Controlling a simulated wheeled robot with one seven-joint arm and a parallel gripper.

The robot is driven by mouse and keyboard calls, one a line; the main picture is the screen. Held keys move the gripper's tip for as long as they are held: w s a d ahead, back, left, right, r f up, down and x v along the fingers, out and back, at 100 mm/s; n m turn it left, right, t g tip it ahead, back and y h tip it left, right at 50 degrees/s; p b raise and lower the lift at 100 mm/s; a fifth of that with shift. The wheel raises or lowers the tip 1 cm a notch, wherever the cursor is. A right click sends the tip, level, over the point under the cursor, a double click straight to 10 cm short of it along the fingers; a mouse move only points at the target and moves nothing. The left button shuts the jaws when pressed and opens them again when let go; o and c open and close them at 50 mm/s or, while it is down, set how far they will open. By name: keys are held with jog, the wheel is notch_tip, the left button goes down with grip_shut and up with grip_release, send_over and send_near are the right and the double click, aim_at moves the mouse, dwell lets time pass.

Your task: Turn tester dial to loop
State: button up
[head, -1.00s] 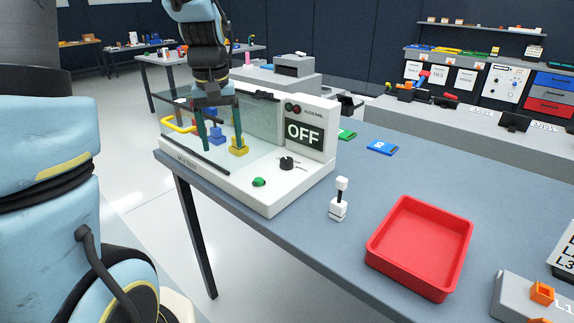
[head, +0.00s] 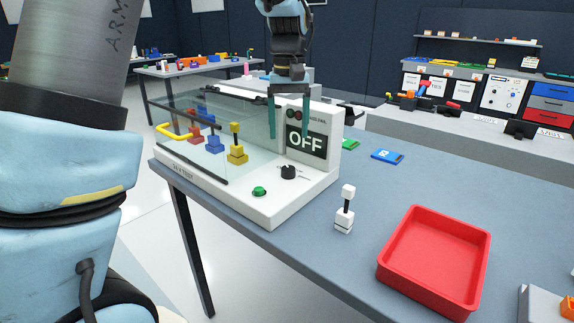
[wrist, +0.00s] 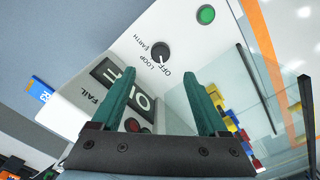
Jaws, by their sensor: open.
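The white tester (head: 255,205) stands on the table's left end. Its black dial (head: 289,172) is on the front deck, right of a green button (head: 259,191). The display (head: 306,142) reads OFF. In the wrist view the dial (wrist: 160,52) has the labels OFF, LOOP and EARTH around it, and its white mark is near OFF. My gripper (head: 289,137) is open and empty, fingers pointing down, in front of the display and above the dial, not touching it. The fingers (wrist: 165,85) also show in the wrist view, with the dial beyond their tips.
The tester's clear cover (head: 188,130) with a yellow handle (head: 178,132) encloses red, blue and yellow pieces. A white-and-black piece (head: 344,210) and a red tray (head: 433,262) stand to the right. Blue (head: 387,156) and green cards lie behind. Bare table lies between.

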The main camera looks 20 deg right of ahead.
aim_at(288, 168)
notch_tip(288, 168, down, 10)
jog(key=shift+r+p, duration=0.1)
jog(key=shift+p, duration=0.8)
jog(key=shift+c, duration=0.3)
grip_shut()
